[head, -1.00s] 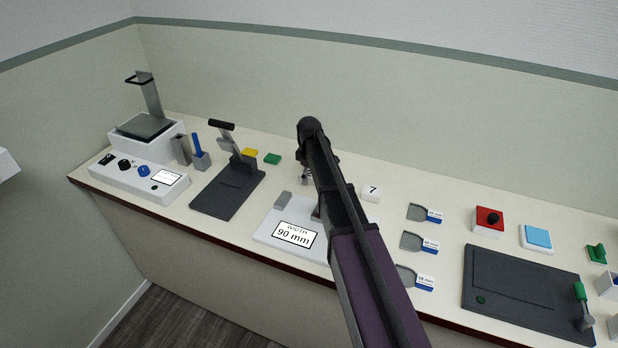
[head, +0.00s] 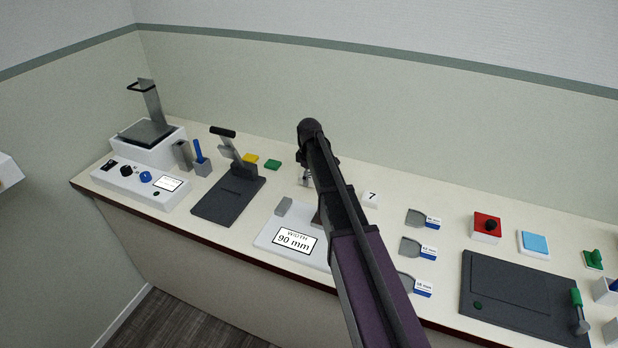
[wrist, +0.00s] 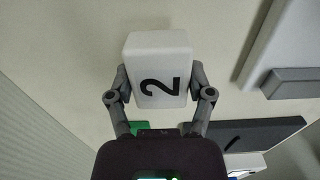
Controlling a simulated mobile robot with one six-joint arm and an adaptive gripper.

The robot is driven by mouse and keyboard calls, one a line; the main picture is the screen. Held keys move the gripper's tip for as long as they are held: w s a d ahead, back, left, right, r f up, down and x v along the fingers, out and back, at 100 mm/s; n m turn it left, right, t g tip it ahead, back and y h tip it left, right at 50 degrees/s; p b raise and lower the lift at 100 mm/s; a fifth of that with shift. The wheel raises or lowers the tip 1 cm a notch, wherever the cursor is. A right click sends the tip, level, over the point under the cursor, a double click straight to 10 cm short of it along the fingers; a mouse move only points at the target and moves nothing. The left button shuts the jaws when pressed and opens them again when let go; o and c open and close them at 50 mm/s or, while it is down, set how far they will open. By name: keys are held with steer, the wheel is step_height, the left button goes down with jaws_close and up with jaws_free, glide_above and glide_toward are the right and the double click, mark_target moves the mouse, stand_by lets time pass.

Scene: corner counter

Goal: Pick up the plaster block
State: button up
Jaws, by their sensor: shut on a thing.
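A white plaster block (wrist: 160,60) marked "2" sits between the two fingers of my gripper (wrist: 158,82) in the wrist view. The fingers touch it on its left and right sides, so my gripper is shut on it. In the head view my gripper (head: 305,180) hangs over the back part of the counter, mostly hidden behind my own arm. The block in it cannot be made out there. How far the block is above the counter cannot be told.
A second white block (head: 371,199) marked "7" stands to the right. The white width gauge (head: 268,238) reads 90 mm in front.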

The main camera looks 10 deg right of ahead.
steer(key=shift+r+p, duration=3.65)
steer(key=shift+r, duration=0.35)
steer(key=shift+s, duration=0.1)
